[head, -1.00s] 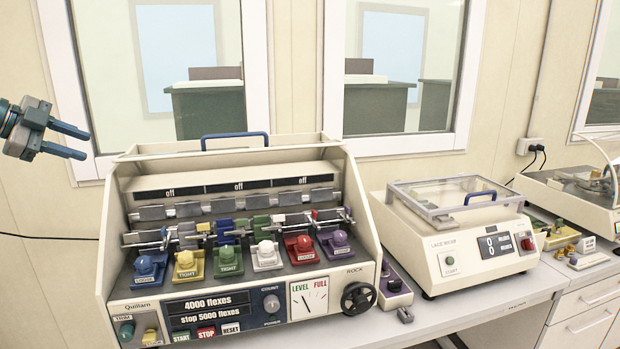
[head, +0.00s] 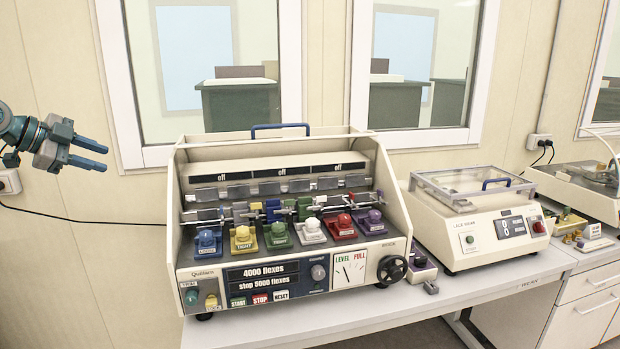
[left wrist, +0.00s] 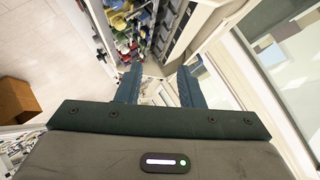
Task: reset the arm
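My left gripper (head: 88,154) is at the left edge of the head view, raised in front of the wall and left of the flex machine. Its two blue fingers point right and are apart, with nothing between them. In the left wrist view the fingers (left wrist: 158,88) are also spread and empty. My right gripper is not in view.
The cream flex machine (head: 290,166) with several coloured clamps stands on the grey bench (head: 330,322). A lace tester (head: 480,232) stands to its right, and another machine (head: 575,190) at the far right. Windows (head: 215,65) are behind. The space around the left gripper is clear.

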